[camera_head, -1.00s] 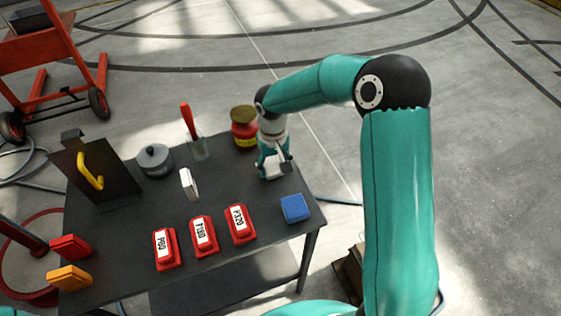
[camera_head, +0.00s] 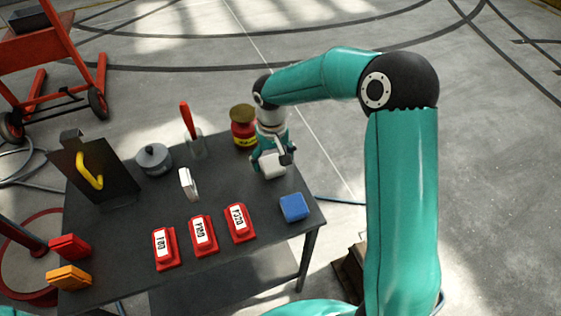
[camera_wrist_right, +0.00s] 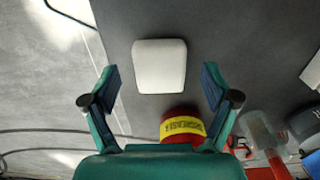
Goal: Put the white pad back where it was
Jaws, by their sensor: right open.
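A white pad (camera_head: 272,168) lies flat on the dark table near its back right corner, below my right gripper (camera_head: 271,160). In the right wrist view the white pad (camera_wrist_right: 160,66) lies ahead of the gap between the fingers of my right gripper (camera_wrist_right: 162,84), with clear space on both sides. The right gripper is open and empty. A second white block (camera_head: 187,184) stands on edge near the table's middle; part of a white thing (camera_wrist_right: 313,72) shows at the right edge of the wrist view. My left gripper is not in view.
A red jar (camera_head: 243,128) with a yellow label stands close behind the gripper. A blue block (camera_head: 294,207) lies at the table's right front. Labelled red blocks (camera_head: 203,236) line the front. A grey pot (camera_head: 153,159) and a red-handled tool (camera_head: 187,120) stand at the back.

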